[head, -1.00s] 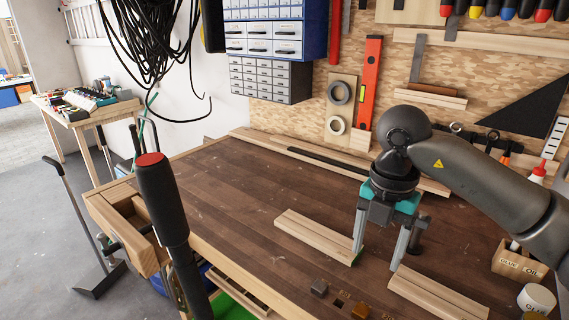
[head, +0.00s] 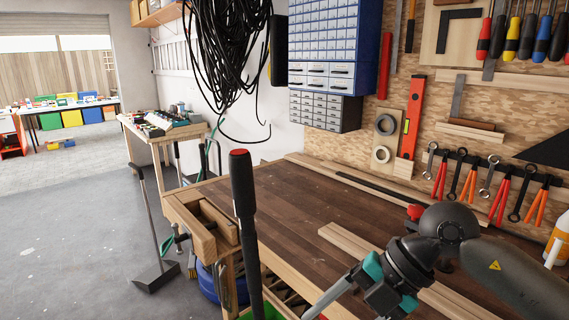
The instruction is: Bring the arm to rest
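My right gripper (head: 350,306), with a teal and dark body, reaches in from the right at the bottom of the head view. It points down and left over the front part of the workbench (head: 290,225). One silver finger shows at the outer left end of its palm, spread away from the other side. The other finger and the fingertips are cut off by the lower edge. No held thing is visible. My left gripper is not in view.
A dark upright post with a red top (head: 240,158) stands in front of the bench's left end. Planks (head: 345,240) lie on the bench, partly behind my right arm. Pliers and wrenches (head: 470,180) hang on the back wall. The floor at left is mostly clear.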

